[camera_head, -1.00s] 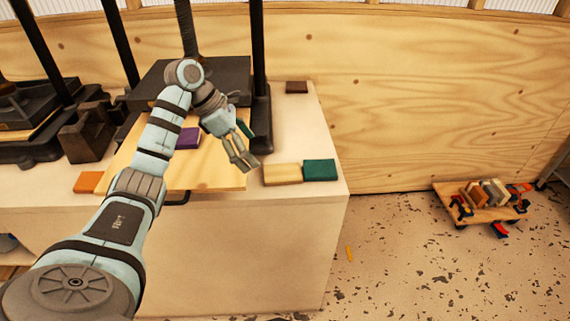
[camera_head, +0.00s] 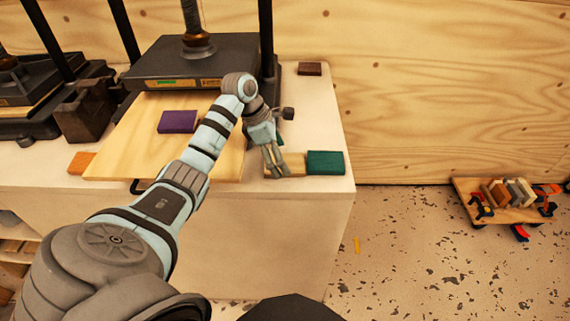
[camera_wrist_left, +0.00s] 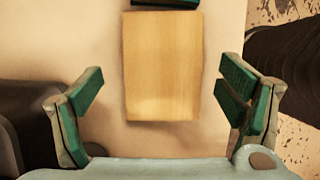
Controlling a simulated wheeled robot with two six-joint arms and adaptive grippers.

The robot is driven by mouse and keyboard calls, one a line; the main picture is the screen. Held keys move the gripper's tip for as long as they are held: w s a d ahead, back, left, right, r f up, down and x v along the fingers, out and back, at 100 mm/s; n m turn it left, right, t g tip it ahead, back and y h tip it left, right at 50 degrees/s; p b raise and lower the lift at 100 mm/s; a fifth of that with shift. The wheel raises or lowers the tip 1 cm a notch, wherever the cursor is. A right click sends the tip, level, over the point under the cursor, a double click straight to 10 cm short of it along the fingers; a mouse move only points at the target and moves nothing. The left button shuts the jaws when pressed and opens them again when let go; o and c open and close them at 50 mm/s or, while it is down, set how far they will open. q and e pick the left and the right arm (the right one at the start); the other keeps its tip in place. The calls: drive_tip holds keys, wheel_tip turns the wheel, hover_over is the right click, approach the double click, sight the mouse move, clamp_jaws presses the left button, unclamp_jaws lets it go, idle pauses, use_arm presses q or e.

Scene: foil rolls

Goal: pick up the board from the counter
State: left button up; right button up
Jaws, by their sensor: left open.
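A small pale wooden board (camera_head: 298,164) lies flat on the white counter (camera_head: 315,120) near its front right corner. The gripper partly covers it in the head view. In the left wrist view the whole pale board (camera_wrist_left: 161,65) shows, lying ahead of and between the fingers. My left gripper (camera_head: 277,174) is over the board's left part. In the left wrist view this gripper (camera_wrist_left: 163,108) is open, with green pads apart on both sides of the board and nothing held. My right gripper is not in view.
A green block (camera_head: 326,162) sits close to the board's right end. A large wooden panel (camera_head: 120,160) carrying a purple block (camera_head: 177,121) juts from a black press (camera_head: 190,62). An orange block (camera_head: 80,163) and brown block (camera_head: 310,68) lie farther off.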

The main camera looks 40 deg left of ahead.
use_arm(q)
drive_tip(key=shift+w+d+f, duration=0.1)
drive_tip(key=shift+d+f, duration=0.05)
drive_tip(key=shift+f, duration=0.35)
drive_tip(key=shift+r, duration=0.1)
drive_tip(key=shift+s, duration=0.2)
drive_tip(key=shift+c, duration=1.1)
drive_tip(key=c, duration=1)
drive_tip(key=shift+c, duration=0.2)
